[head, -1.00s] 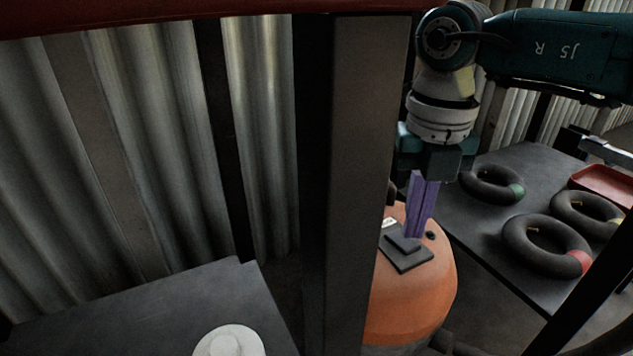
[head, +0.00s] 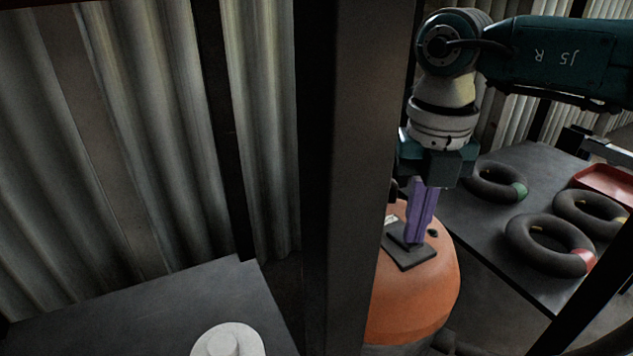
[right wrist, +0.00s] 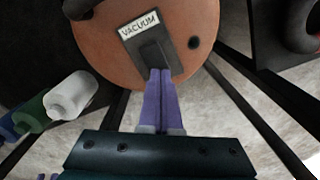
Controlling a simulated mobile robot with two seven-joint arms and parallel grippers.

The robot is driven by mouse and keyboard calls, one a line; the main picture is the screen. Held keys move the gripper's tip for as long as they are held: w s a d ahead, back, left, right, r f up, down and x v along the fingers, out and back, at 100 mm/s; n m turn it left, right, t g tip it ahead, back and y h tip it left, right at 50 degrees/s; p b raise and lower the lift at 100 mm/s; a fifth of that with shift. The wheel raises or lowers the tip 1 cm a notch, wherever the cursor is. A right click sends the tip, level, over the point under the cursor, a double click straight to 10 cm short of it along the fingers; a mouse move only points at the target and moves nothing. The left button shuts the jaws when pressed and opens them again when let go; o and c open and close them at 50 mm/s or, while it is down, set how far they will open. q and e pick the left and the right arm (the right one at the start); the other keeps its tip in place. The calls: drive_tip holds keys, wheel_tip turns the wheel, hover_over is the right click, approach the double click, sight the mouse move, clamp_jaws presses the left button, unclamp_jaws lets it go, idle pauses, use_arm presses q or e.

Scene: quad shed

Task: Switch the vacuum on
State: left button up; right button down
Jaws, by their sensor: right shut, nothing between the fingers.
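The vacuum (head: 412,290) is an orange, rounded drum partly hidden behind a dark post in the head view. On its top is a dark switch plate (head: 418,258) with a raised rocker; in the right wrist view a label reading VACUUM (right wrist: 140,24) lies beside the switch (right wrist: 151,50). My right gripper (head: 414,240) points down with its purple fingers shut and empty. Its fingertips are at the rocker, at the end away from the label; whether they press it I cannot tell. My left gripper is not in view.
A dark upright post (head: 345,180) stands just left of the vacuum. A dark table (head: 470,225) at right holds several black rings and a red tray (head: 605,181). Another dark table (head: 150,315) at lower left holds a white round object (head: 228,342).

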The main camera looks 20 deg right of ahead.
drive_tip(key=shift+f+b, duration=0.75)
drive_tip(key=shift+f, duration=0.2)
drive_tip(key=shift+r+p, duration=0.85)
drive_tip(key=shift+p, duration=0.05)
wheel_tip(320, 180, up, 4)
drive_tip(key=p, duration=0.3)
drive_tip(key=shift+w+a+f, duration=0.1)
drive_tip(key=shift+f, duration=0.15)
wheel_tip(320, 180, up, 3)
drive_tip(key=p, duration=0.3)
drive_tip(key=shift+f, duration=0.2)
